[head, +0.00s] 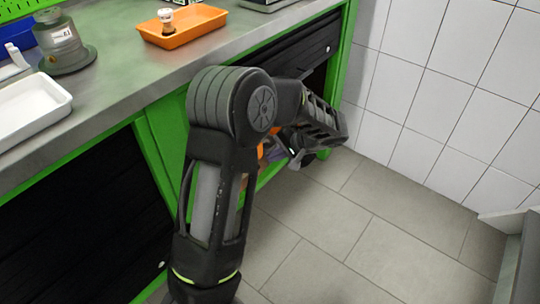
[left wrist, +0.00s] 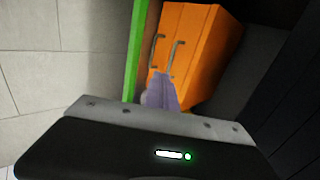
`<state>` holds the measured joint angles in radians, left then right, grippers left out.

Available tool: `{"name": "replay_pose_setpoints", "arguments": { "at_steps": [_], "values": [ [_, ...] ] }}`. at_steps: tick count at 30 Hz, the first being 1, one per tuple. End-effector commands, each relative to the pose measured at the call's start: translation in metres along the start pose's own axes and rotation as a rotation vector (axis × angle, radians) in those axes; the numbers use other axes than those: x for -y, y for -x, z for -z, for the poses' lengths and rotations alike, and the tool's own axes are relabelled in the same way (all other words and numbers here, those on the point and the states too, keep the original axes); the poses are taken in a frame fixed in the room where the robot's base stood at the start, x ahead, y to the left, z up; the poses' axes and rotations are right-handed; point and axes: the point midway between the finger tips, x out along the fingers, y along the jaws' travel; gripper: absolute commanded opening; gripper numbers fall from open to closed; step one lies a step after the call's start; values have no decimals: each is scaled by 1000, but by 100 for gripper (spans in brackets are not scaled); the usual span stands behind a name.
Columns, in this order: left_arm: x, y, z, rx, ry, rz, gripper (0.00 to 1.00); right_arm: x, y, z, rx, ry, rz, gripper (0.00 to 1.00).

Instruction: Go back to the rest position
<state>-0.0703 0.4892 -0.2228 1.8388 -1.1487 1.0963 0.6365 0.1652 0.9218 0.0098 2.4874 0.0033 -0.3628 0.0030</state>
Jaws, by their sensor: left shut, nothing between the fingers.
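My left arm rises in the middle of the head view, bends at the elbow and reaches right, in front of the green-framed workbench (head: 165,150). My left gripper (head: 296,162) hangs below the bench top, mostly hidden behind my arm. It is shut and holds nothing. In the left wrist view the black gripper housing fills the bottom and the fingertips cannot be made out. My right gripper is not in view.
The bench top holds a white tray (head: 30,108), a grey pump part (head: 64,45) and an orange tray (head: 183,27) with a small bottle (head: 166,20).

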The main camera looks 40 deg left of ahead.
Motion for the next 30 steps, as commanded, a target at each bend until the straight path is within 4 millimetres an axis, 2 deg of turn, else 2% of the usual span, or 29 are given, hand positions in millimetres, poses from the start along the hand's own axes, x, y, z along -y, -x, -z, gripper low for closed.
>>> {"name": "replay_pose_setpoints", "arguments": {
  "at_steps": [15, 17, 19, 20, 23, 26, 30],
  "values": [
    [0, -1, 1, -2, -12, -2, 0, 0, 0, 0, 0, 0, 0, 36],
    [-4, -1, 5, -19, -32, -16, 0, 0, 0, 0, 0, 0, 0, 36],
    [-16, 0, 13, -56, -58, -64, 0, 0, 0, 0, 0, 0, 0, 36],
    [-26, 0, 15, -72, -71, -98, 0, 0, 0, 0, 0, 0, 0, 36],
    [-72, 4, 20, -138, -121, -242, 0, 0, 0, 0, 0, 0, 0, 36],
    [-139, 12, 17, -203, -170, -425, 0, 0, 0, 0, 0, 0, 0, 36],
    [-245, 29, -10, -276, -185, -713, 0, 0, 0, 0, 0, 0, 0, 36]
  ]
}}
